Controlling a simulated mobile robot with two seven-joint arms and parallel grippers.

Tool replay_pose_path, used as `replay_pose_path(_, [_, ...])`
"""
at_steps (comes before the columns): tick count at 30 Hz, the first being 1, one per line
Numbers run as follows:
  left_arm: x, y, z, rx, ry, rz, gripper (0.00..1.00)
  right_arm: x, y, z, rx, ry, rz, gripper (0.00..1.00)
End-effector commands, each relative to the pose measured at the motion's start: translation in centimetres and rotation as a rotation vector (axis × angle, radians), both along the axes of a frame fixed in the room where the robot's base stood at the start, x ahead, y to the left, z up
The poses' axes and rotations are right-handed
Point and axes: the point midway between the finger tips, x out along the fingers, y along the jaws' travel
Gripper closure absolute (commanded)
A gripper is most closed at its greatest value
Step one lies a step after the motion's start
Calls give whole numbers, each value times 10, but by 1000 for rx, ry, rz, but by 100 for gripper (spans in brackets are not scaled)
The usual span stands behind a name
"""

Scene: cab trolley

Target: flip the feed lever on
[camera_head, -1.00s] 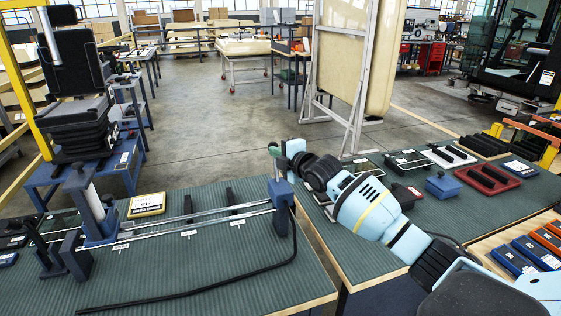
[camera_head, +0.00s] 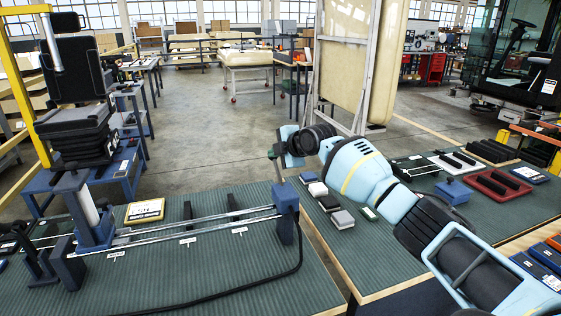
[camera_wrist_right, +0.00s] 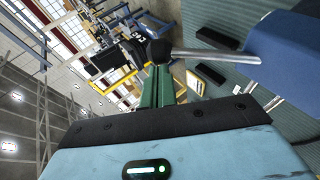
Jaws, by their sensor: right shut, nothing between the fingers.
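The feed lever (camera_head: 277,172) is a thin metal rod standing on the blue end block (camera_head: 286,194) of the rail fixture, tilted left in the head view. In the right wrist view its shaft (camera_wrist_right: 210,55) runs from the blue block (camera_wrist_right: 285,45) to a dark knob (camera_wrist_right: 154,50). My right gripper (camera_head: 273,153) is at the lever's upper end. Its green fingers (camera_wrist_right: 156,86) are shut with nothing between them, and their tips overlap the knob in the wrist view. I cannot tell whether they touch it. My left gripper is not in view.
Twin metal rails (camera_head: 190,233) run left to a blue upright fixture (camera_head: 92,222). A yellow-edged sign (camera_head: 145,210) lies behind them, and a black cable (camera_head: 240,290) in front. Small boxes (camera_head: 341,219) and a red tray (camera_head: 491,184) lie on the right table.

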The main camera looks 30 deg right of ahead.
Motion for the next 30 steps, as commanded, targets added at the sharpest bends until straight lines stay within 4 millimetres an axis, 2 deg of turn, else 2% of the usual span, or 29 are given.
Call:
replay_pose_path(10, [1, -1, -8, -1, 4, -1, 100, 6, -1, -8, -1, -2, -1, 100])
replay_pose_path(30, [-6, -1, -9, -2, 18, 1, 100, 6, -1, -7, -3, -4, -1, 100])
